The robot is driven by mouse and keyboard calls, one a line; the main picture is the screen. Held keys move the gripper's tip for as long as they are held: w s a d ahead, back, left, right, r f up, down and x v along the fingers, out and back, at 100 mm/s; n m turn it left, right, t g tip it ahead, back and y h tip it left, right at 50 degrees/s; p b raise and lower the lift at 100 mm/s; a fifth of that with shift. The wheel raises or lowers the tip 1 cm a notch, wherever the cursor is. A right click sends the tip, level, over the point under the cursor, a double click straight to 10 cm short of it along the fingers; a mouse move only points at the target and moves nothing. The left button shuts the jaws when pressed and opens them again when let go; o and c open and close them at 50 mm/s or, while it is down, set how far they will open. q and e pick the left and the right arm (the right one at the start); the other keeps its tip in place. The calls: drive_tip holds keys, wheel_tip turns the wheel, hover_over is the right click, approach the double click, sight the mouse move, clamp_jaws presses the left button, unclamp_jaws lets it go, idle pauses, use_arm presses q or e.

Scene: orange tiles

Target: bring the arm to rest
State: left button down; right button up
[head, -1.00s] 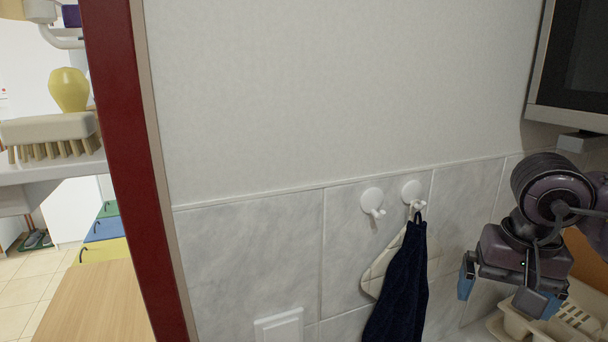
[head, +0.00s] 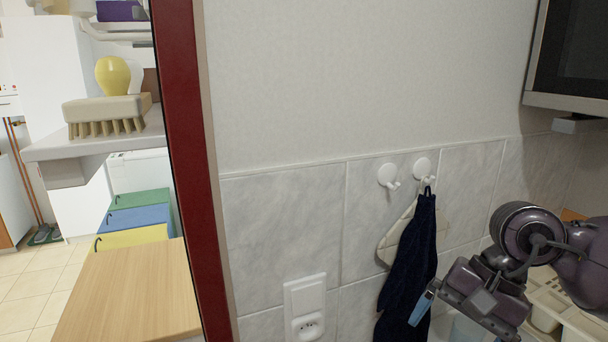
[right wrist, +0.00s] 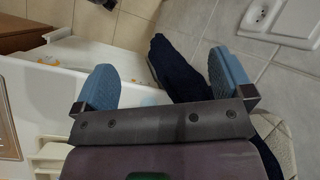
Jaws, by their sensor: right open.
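My right arm comes in from the right in the head view. Its right gripper (head: 446,322) is low at the right, tilted, beside the dark blue cloth (head: 409,266) hanging on the wall. The cloth (right wrist: 180,68) shows behind and between the fingers there, with a gap that I cannot judge. My left gripper is in neither view.
Two white hooks (head: 388,176) are on the tiled wall, with a pale pot holder (head: 394,240) behind the cloth. A wall socket (head: 306,308) is below. A cream dish rack (head: 560,304) is under my right arm. A dark red door frame (head: 190,150) stands left.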

drive_tip(key=s+a+f+m+y+b, duration=0.2)
drive_tip(key=a+f+m+y+b, duration=0.15)
drive_tip(key=a+m+y, duration=0.7)
drive_tip(key=w+d+f+n+t+h+b, duration=0.2)
drive_tip(key=d+f+n+t+h, duration=0.4)
drive_tip(key=f+n+t, duration=0.7)
drive_tip(key=w+d+f+n+t+h+b, duration=0.15)
drive_tip(key=d+f+n+t+h, duration=0.65)
drive_tip(key=n, duration=0.9)
drive_tip(key=s+d+f+m+g+h, duration=0.1)
drive_tip(key=s+f+m+g, duration=0.3)
drive_tip(key=f, duration=0.5)
drive_tip(key=s+d+f+m+g+h+b, duration=0.1)
drive_tip(key=s+d+f+m+g, duration=0.1)
drive_tip(key=s+f+m+g, duration=0.2)
drive_tip(key=s+f+m, duration=0.3)
drive_tip(key=f, duration=0.3)
drive_tip(key=shift+s+d+f+m, duration=0.15)
drive_tip(key=shift+s+d+m, duration=0.05)
drive_tip(key=shift+d+m, duration=0.15)
